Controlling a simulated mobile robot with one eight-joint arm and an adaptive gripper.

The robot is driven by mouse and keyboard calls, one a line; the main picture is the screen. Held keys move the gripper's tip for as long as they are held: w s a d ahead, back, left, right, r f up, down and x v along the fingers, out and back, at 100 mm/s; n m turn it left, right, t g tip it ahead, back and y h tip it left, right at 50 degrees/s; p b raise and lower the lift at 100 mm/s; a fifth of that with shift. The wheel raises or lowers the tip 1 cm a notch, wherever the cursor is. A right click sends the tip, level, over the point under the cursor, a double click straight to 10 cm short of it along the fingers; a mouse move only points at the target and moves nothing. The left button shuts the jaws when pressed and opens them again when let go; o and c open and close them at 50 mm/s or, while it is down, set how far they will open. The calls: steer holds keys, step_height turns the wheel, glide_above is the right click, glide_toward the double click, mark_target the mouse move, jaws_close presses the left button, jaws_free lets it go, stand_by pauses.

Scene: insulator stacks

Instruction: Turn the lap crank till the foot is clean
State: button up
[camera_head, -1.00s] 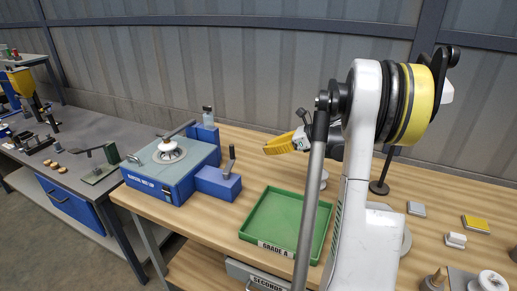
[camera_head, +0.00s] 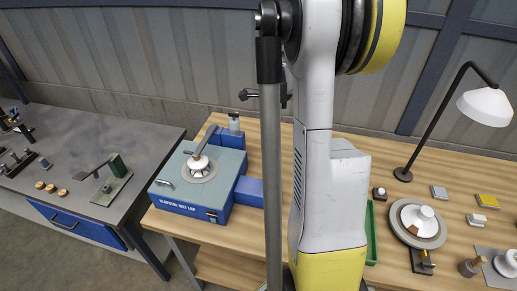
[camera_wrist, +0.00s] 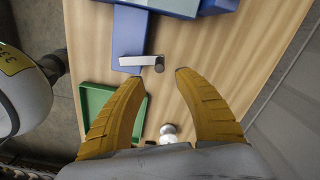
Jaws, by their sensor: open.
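The blue wet lap (camera_head: 190,211) stands on the wooden bench, left of my arm in the head view. A white insulator (camera_head: 198,163) sits on its round plate, under a grey swing arm (camera_head: 204,139). Its foot faces the plate and is hidden. In the wrist view, the crank (camera_wrist: 134,61) has a flat silver arm with a dark round knob (camera_wrist: 159,64), mounted on a blue block (camera_wrist: 129,30). My gripper (camera_wrist: 156,76) is open and empty, its yellow fingertips just short of the knob, which lies between their lines. The head view hides the gripper and crank behind my arm.
A green tray (camera_wrist: 87,91) lies beside the left finger in the wrist view. A small white piece (camera_wrist: 168,130) shows low between the fingers. A lamp (camera_head: 487,106) and a round turntable (camera_head: 401,226) stand on the right of the bench. A grey table (camera_head: 84,144) stands left.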

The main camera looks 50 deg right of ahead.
mark_target(269, 154)
step_height(269, 154, down, 10)
steer(key=shift+s+f+b, duration=0.1)
steer(key=shift+s+b, duration=0.05)
steer(key=shift+b, duration=0.65)
jaws_close()
